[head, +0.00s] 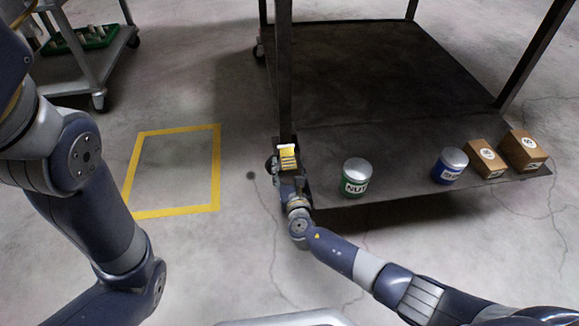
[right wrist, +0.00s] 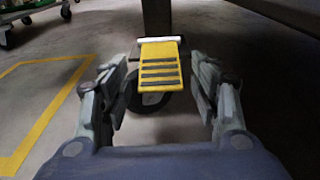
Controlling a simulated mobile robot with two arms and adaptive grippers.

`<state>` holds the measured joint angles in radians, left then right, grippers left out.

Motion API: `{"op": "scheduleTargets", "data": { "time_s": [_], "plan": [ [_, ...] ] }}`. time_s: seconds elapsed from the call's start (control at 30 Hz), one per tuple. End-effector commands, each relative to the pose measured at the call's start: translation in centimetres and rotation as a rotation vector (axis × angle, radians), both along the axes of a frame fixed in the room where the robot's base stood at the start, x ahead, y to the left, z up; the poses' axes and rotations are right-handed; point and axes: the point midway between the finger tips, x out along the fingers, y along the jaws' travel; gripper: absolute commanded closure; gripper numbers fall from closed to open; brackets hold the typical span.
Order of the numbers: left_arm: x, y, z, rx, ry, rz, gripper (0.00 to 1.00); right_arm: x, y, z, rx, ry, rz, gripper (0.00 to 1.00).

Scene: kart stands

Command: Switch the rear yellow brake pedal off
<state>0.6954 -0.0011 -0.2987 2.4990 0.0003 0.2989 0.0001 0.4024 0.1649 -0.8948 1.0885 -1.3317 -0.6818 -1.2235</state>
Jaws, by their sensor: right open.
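The yellow brake pedal (head: 288,158) with dark ridges and a pale upper edge sits low at the corner post of the kart. It also shows in the right wrist view (right wrist: 160,67), in front of a dark caster wheel (right wrist: 150,101). My right gripper (head: 287,172) is at the pedal in the head view. In the right wrist view its fingers (right wrist: 160,98) are open, one on each side of the pedal with gaps, and hold nothing. My left arm comes in from the left in the head view, but its gripper is out of view.
The kart's dark lower shelf (head: 375,60) carries a green can (head: 355,178), a blue can (head: 450,165) and two cardboard boxes (head: 487,158) along its front edge. A yellow floor square (head: 219,170) lies empty to the left. Another cart (head: 95,70) stands at the upper left.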

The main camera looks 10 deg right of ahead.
Motion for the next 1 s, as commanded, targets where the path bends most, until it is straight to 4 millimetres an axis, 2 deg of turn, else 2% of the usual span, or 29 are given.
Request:
{"op": "scheduleTargets", "data": {
  "time_s": [0.53,0.7,0.93,0.97,1.0],
  "plan": [
    [-0.2,0.0,0.0,0.001,-0.007,0.000,0.28,-6.4,-0.2,0.7,0.000,0.002,0.000,0.43],
    [-0.2,0.0,0.0,0.001,-0.007,0.000,0.28,-7.2,-0.2,0.8,0.000,0.001,-0.001,0.43],
    [-0.2,0.0,0.0,0.001,-0.008,0.000,0.28,-7.3,-0.2,0.9,0.000,0.001,-0.001,0.43],
    [-0.2,0.0,0.0,0.001,-0.008,0.000,0.28,-7.3,-0.2,0.9,0.000,0.001,-0.001,0.46],
    [-0.2,0.0,0.0,0.001,-0.007,0.000,0.28,-7.3,-0.2,0.9,0.000,0.001,-0.001,0.55]
  ]
}}
